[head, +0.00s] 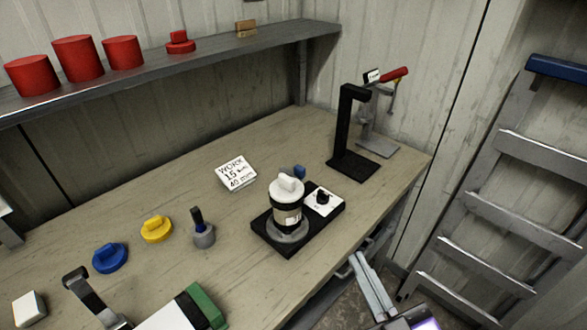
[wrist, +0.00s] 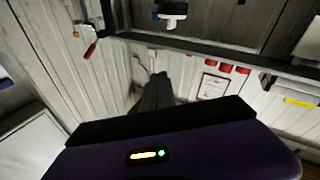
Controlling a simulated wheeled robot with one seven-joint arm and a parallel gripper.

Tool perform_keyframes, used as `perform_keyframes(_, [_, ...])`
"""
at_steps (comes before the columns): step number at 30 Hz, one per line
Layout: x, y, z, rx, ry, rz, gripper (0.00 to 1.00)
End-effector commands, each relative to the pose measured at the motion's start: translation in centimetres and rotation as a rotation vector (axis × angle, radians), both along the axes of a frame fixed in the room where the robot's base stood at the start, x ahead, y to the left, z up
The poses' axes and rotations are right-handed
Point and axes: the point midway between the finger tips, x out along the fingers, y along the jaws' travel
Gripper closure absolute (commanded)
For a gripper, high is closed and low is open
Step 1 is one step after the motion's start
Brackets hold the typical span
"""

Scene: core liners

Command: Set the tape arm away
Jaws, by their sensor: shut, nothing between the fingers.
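Two things could be the tape arm, and I cannot tell which. One is a black upright stand (head: 347,125) with a short top arm, at the back right of the bench. The other is a dark and grey bent lever (head: 85,290) at the front left, cut by the frame edge. My gripper (wrist: 158,80) shows in the wrist view as dark fingers close together, shut and empty. They point at the wall and touch nothing I can see. A dark cup-like liner (head: 287,215) with a white cap stands upright on a black base (head: 268,232).
A white sign (head: 236,173), a yellow cap (head: 156,229), a blue cap (head: 110,258) and a grey holder (head: 203,235) stand on the bench. A red-handled clamp (head: 380,115) is behind the black stand. Red cylinders (head: 78,58) stand on a shelf. A ladder (head: 500,190) leans at right.

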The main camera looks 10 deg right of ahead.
Motion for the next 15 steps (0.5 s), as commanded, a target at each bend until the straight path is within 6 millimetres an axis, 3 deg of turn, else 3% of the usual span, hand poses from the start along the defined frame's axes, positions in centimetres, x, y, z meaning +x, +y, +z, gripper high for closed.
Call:
perform_keyframes(3, [3.5,0.7,1.5,-0.038,-0.027,-0.017,1.0])
perform_keyframes(15, [14.1,2.2,6.8,-0.142,-0.033,-0.121,1.0])
